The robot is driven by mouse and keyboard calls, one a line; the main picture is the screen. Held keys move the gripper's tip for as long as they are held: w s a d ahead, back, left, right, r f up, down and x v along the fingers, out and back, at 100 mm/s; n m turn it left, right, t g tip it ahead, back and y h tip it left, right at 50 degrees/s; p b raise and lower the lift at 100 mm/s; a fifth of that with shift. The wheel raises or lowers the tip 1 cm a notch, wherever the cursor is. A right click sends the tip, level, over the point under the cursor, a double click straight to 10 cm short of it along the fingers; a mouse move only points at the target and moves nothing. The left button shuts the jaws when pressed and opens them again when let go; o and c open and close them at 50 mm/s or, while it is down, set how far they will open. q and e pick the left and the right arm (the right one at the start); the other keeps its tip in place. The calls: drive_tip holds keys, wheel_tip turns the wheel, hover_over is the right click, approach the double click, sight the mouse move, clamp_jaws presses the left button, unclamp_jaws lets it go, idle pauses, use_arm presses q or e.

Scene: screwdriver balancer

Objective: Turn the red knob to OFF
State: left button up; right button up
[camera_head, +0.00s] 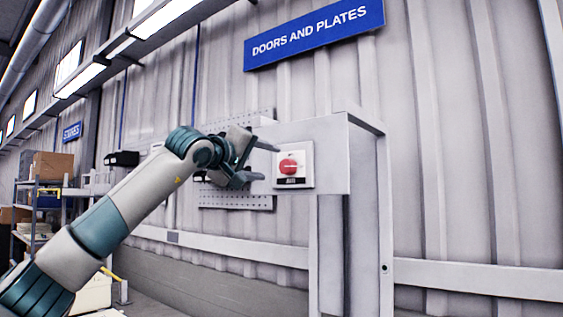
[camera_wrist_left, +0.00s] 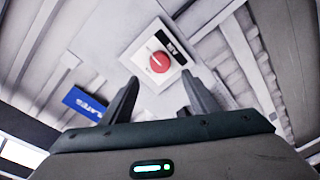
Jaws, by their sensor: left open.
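The red knob (camera_head: 289,167) is a round red switch on a white square plate (camera_head: 307,152) on the front of a grey cabinet. A black label strip lies below it in the head view. In the left wrist view the knob (camera_wrist_left: 159,62) lies ahead of the fingers, near the middle between them. My left gripper (camera_head: 262,162) is open and empty, just left of the knob in the head view, with its fingers pointing toward the plate. Its two fingers (camera_wrist_left: 160,100) also show in the left wrist view, apart from the knob. My right gripper is not seen.
The grey cabinet (camera_head: 334,160) stands against a corrugated wall on a leg. A perforated panel (camera_head: 236,201) is behind my left gripper. A blue sign (camera_head: 315,33) hangs above. Shelves with boxes (camera_head: 52,166) stand at far left. The space right of the cabinet is clear.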

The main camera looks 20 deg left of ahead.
sight(284, 166)
use_arm(q)
drive_tip(key=p+x, duration=0.4)
drive_tip(key=x, duration=0.4)
drive_tip(key=shift+r, duration=0.1)
drive_tip(key=shift+w, duration=0.45)
drive_tip(key=shift+c, duration=0.6)
drive_tip(key=c, duration=0.9)
